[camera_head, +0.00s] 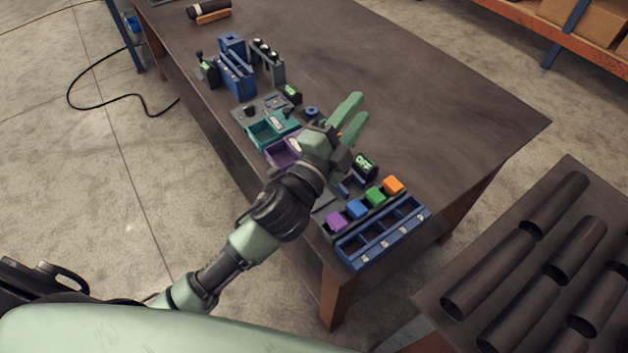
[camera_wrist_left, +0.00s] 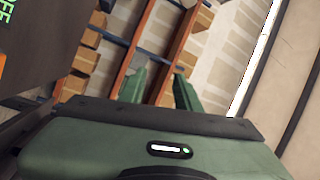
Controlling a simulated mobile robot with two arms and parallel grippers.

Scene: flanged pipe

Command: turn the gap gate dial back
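My left gripper (camera_head: 360,106) is over the middle of the workbench, with its two green fingers pointing to the back right. The fingers stand apart with nothing between them; the left wrist view shows the same gap between the fingertips (camera_wrist_left: 160,84). The gap gate dial cannot be told for certain. A grey panel (camera_head: 268,102) with small dark knobs and a green-lit display (camera_head: 292,93) lies left of the gripper. A dark display reading OFF (camera_head: 366,164) stands just below and right of the gripper. My wrist hides part of the bench there. My right gripper is not in view.
A teal tray (camera_head: 262,136) and a purple tray (camera_head: 276,157) lie beside my wrist. A blue compartment tray (camera_head: 350,257) and several coloured blocks (camera_head: 357,208) sit at the near end. Blue fixtures (camera_head: 236,80) stand farther back. The bench's right side (camera_head: 450,110) is clear.

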